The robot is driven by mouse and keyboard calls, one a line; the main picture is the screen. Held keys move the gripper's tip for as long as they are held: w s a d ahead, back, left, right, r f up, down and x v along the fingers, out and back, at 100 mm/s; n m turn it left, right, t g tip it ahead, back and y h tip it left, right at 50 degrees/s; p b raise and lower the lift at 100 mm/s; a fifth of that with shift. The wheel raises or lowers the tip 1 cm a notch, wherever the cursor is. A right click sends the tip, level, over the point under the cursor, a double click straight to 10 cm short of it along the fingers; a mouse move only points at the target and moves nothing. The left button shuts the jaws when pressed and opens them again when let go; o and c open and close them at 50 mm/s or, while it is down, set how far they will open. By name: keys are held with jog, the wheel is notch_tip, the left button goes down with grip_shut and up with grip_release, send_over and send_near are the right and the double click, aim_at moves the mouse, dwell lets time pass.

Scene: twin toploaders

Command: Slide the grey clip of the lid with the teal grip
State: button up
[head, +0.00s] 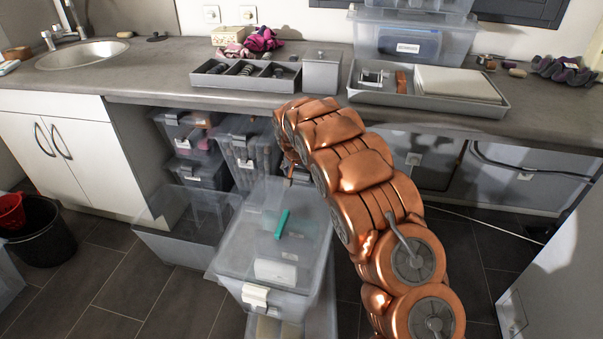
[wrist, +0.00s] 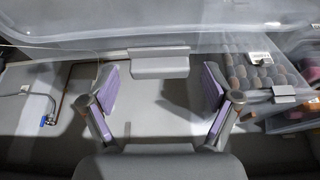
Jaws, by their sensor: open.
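The teal grip (head: 282,224) lies on top of a clear lid (head: 248,240) on a clear bin in the head view. A pale clip (head: 255,296) sits on that lid's near edge. In the wrist view a grey clip (wrist: 159,62) hangs on the edge of a clear lid (wrist: 80,42). No teal shows there, so I cannot tell for sure which lid this is. My gripper (wrist: 160,83) is open and empty, its purple-padded fingers to either side of the grey clip and a little below it in the picture. In the head view my arm mostly hides the gripper.
An open clear bin (head: 185,235) stands left of the lidded bin. Stacked clear bins (head: 245,145) stand behind, under the counter (head: 150,75). In the wrist view another clip (wrist: 284,94) is on a filled bin at right. Floor is free at front left.

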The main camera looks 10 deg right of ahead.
grip_shut()
jog(key=shift+s+a+b, duration=0.25)
jog(key=shift+s, duration=0.25)
jog(key=shift+s+a+b, duration=0.2)
jog(key=shift+s+b, duration=0.05)
jog(key=shift+s, duration=0.2)
dwell(0.3)
grip_release()
jog(key=shift+r, duration=0.1)
